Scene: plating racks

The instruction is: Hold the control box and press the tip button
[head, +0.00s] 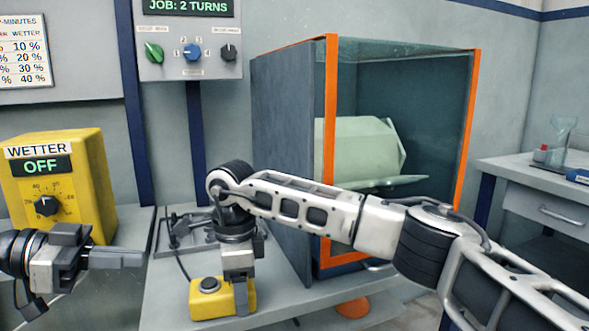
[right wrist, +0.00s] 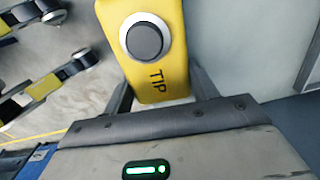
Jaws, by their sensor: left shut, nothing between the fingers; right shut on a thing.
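The yellow control box (head: 203,304) with a dark round button (head: 209,284) on top is at the front of the grey bench in the head view. The right wrist view shows the box (right wrist: 170,85) close up, with the grey button (right wrist: 145,41) in a pale ring and the word TIP beside it. My right gripper (head: 241,300) points down and is shut on the box, one finger on each side. Whether the box touches the bench is unclear. My left gripper (head: 143,258) is shut and empty, to the left of the box and a little higher in the picture, apart from it.
A yellow wetter unit (head: 92,170) reading OFF stands at the left. A dark rack (head: 182,232) and a cable lie behind the box. An orange-edged cabinet (head: 283,150) with a pale green barrel (head: 360,150) stands behind my right arm. A knob panel (head: 190,68) hangs above.

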